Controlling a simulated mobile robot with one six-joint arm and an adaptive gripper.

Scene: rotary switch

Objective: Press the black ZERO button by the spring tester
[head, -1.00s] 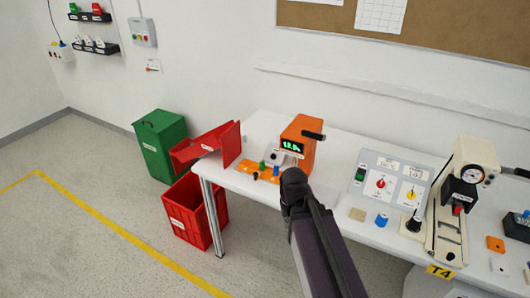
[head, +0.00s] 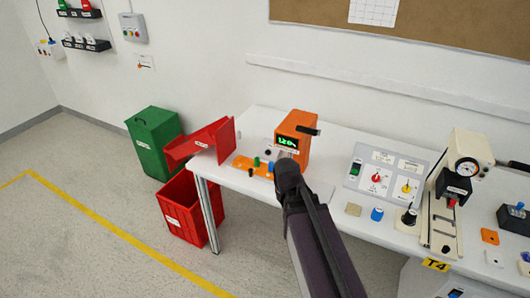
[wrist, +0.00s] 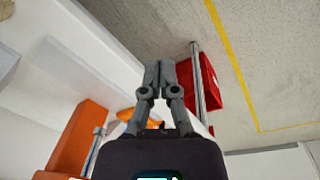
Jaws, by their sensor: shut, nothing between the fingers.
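The orange tester (head: 295,134) with a lit green display (head: 286,142) stands near the left end of the white table, and I take it for the spring tester. A small black round button (head: 268,152) sits on a light grey panel at its front left. I cannot read its label. My gripper (wrist: 159,66) is shut and empty, fingertips together in the wrist view. In the head view my arm's dark end is just right of and in front of the button, apart from it in the picture. The fingertips are hidden there.
A switch panel (head: 385,172) and a gauge press (head: 466,158) stand to the right.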

